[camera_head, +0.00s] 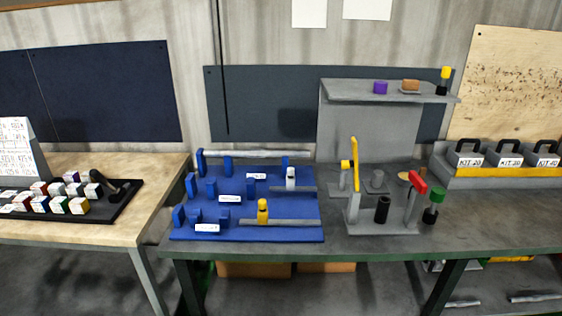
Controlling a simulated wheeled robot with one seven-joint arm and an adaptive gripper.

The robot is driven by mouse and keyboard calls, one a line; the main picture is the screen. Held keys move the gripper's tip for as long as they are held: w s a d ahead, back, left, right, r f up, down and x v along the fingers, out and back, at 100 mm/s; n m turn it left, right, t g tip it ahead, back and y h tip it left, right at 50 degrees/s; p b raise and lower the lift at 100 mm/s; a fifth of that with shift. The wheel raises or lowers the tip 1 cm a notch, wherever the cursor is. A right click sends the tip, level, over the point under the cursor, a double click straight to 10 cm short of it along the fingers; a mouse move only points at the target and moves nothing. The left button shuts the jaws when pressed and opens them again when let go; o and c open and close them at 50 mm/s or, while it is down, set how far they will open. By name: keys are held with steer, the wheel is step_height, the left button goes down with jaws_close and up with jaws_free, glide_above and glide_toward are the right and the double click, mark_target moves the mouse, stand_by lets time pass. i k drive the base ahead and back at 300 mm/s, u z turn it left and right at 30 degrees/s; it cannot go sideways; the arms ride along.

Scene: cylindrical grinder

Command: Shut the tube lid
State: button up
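No part is plainly labelled as the tube lid. A black upright cylinder (382,209), which may be the tube, stands on the grey fixture at the right of the middle bench. A thin yellow upright part (355,165) stands behind and left of it; it may be a raised lid, but I cannot tell. A red block (418,182) sits tilted atop a grey post to the right. My gripper is not in view.
A blue board (290,235) with blue blocks, bars and a yellow-topped piece lies left of the fixture. A grey shelf (350,91) overhangs behind it. A green-capped black piece (436,196) stands at right. Kit boxes (467,156) stand farther right.

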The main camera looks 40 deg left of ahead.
mark_target(345, 164)
steer(key=u, duration=0.65)
steer(key=i, duration=0.35)
